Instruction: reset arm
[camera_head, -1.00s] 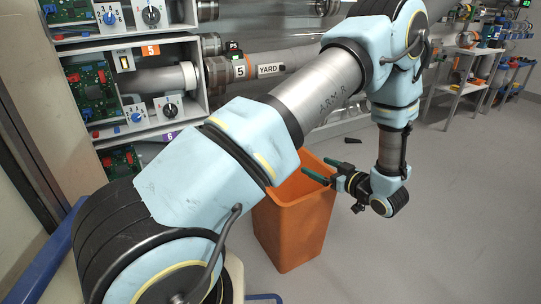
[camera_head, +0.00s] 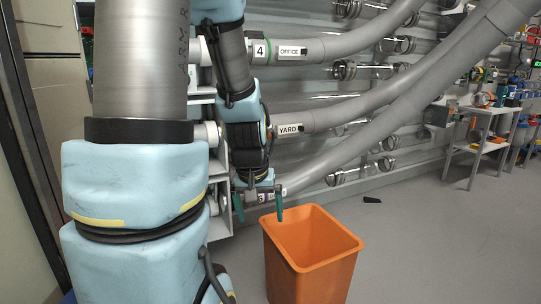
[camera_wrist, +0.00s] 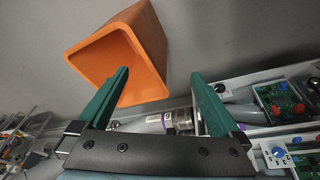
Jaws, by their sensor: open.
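My gripper (camera_head: 259,205) has two green fingers, spread apart with nothing between them. In the head view it hangs pointing down, in front of the tubes and at the upper left of the orange bin. In the wrist view my gripper (camera_wrist: 162,100) shows both fingers wide apart, with a tube and its purple-labelled collar (camera_wrist: 182,120) behind the gap. My arm is bent, its upper links standing large at the left of the head view.
An open orange bin (camera_head: 318,272) stands on the floor; it also shows in the wrist view (camera_wrist: 150,45). Grey tubes marked OFFICE (camera_head: 345,42) and YARD (camera_head: 340,113) run along the wall. A dark object (camera_head: 371,199) lies on the floor.

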